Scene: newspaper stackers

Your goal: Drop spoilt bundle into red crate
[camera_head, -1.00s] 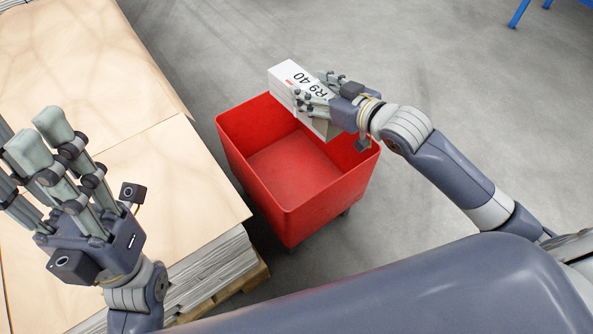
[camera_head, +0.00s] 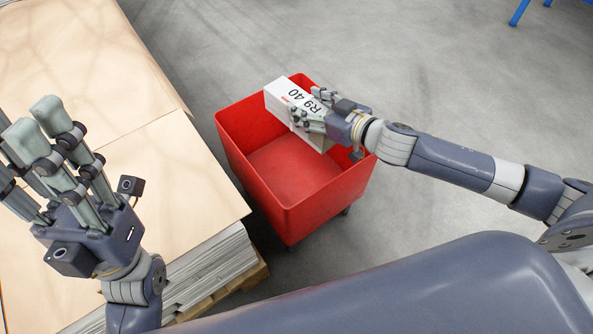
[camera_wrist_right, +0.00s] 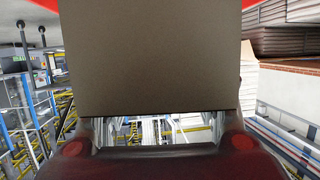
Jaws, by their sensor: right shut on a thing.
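The bundle hides part of the crate's far rim. The crate's visible floor is bare. In the right wrist view a plain brown-grey face of the held bundle (camera_wrist_right: 150,60) fills the middle. My left gripper (camera_head: 45,150) is open and empty, fingers spread, above the pale boards at left.
Pale board-topped stacks (camera_head: 110,75) stand left of the crate, with layered sheets on a wooden pallet (camera_head: 235,288) close by. Grey floor (camera_head: 430,70) is clear behind and right of the crate. A blue frame (camera_head: 520,12) stands at the top right.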

